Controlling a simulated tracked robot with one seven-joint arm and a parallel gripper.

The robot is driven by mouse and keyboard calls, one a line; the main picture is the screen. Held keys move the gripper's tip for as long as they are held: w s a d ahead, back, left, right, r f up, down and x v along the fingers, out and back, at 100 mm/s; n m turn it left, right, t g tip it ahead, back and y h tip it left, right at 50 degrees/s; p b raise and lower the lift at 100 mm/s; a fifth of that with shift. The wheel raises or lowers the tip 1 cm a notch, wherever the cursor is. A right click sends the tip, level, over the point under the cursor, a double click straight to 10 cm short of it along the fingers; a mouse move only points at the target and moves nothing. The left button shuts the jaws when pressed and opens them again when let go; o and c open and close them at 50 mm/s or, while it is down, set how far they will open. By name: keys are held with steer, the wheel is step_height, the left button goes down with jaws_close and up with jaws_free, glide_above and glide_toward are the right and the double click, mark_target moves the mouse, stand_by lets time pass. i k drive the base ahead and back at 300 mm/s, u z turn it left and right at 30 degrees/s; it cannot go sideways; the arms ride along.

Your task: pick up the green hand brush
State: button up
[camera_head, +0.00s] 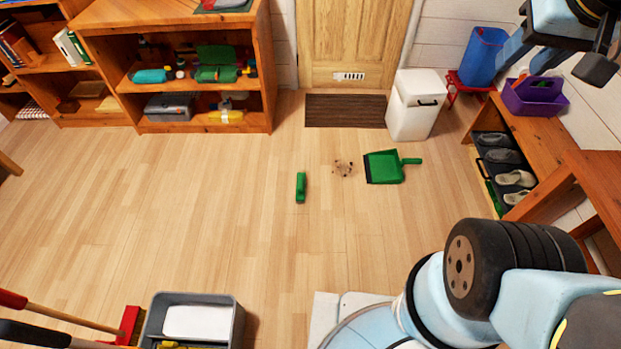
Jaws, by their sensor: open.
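The green hand brush (301,187) lies on the wooden floor near the middle of the head view, its long side running toward and away from me. Floor is clear around it. My gripper (578,50) shows in part at the top right corner, raised well above the floor and far to the right of the brush. It is open, and nothing shows between its visible parts. My arm fills the lower right.
A green dustpan (384,167) and a small pile of dirt (343,168) lie right of the brush. A white bin (413,106) stands by the doormat (345,110). A shoe bench (540,140) is at right. A grey crate (236,325) and a red broom (130,325) are at lower left.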

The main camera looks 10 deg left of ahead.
mark_target(300, 185)
steer(key=z, duration=0.4)
steer(key=k, duration=0.95)
steer(key=z, duration=0.35)
steer(key=i, duration=0.95)
steer(key=u, duration=0.4)
steer(key=i, duration=1.05)
steer(key=u, duration=1.2)
steer(key=i, duration=0.8)
steer(key=u, duration=0.6)
